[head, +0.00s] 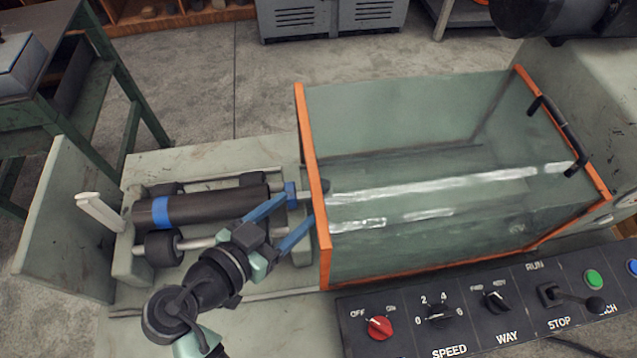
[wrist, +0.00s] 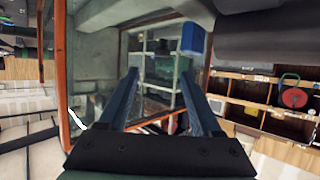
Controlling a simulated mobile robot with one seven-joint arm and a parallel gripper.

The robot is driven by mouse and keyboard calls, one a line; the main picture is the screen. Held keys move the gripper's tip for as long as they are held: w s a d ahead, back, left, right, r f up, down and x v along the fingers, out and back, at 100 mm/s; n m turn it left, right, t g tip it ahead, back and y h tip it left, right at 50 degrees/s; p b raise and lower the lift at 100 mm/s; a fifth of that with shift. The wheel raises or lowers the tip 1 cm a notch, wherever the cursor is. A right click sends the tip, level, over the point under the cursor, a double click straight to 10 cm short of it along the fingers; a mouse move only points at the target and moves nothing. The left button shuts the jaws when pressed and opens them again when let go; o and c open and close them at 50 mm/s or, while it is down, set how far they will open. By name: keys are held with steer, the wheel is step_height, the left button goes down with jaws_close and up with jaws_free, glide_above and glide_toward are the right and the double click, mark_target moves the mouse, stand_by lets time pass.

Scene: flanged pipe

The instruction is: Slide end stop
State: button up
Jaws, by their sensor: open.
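A clear guard box (head: 430,130) with orange edges and a black handle (head: 560,135) covers the right side. A control panel (head: 480,315) with knobs, a lever and buttons runs along the front right. A green plate (head: 68,215) stands at the left end.

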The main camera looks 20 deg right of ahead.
mark_target(309, 192)
steer(key=p+x, duration=0.1)
steer(key=x, duration=0.7)
steer(key=shift+w+d+f, duration=0.15)
steer(key=shift+w+d, duration=0.05)
steer(key=shift+w, duration=0.1)
jaws_close()
stand_by(1.0)
